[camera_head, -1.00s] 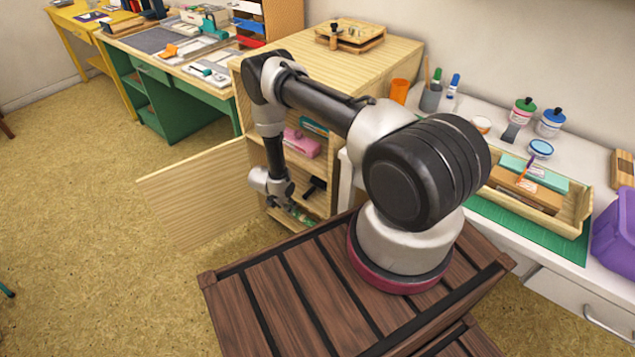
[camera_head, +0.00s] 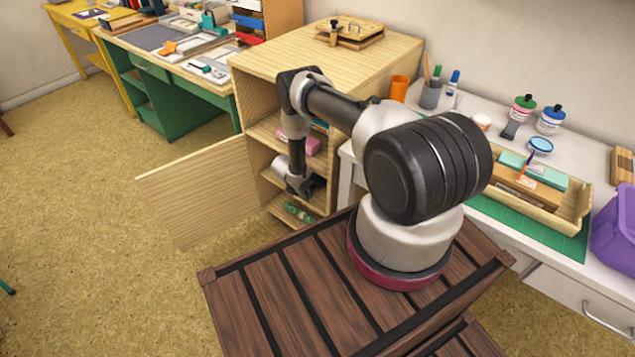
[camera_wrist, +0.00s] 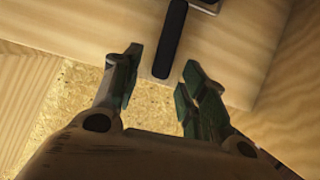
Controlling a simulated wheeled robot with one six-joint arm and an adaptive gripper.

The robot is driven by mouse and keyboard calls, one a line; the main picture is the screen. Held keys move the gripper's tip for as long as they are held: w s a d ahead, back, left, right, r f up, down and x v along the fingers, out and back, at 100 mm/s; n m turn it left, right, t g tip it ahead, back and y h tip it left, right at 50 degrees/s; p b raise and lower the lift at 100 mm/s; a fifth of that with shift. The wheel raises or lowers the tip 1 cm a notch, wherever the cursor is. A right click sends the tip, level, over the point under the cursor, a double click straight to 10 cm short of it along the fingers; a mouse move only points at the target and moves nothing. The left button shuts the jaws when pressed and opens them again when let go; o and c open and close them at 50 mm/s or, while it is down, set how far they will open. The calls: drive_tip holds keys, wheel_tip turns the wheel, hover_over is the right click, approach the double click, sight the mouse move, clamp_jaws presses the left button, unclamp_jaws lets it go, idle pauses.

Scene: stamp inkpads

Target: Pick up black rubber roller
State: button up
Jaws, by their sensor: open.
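The black rubber roller shows in the wrist view as a long dark handle (camera_wrist: 170,40) lying on a pale wooden shelf (camera_wrist: 235,60). A bit of metal shows beside it at the top edge, and the rest is cut off. My gripper (camera_wrist: 161,67) is open and empty. Its fingertips stand on either side of the handle's near end in the picture, with a gap on both sides. I cannot tell the height between them. In the head view the wrist is at the cabinet's open front and mostly hides the roller.
The wooden cabinet (camera_head: 315,52) has its door (camera_head: 200,190) swung open to the left. A pink item (camera_head: 313,146) sits on the shelf above, and a green item (camera_head: 299,212) lies on the shelf below. The white desk (camera_head: 470,140) stands to the right.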

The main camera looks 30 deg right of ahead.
drive_tip(key=shift+c, duration=0.2)
clamp_jaws()
drive_tip(key=shift+r, duration=0.1)
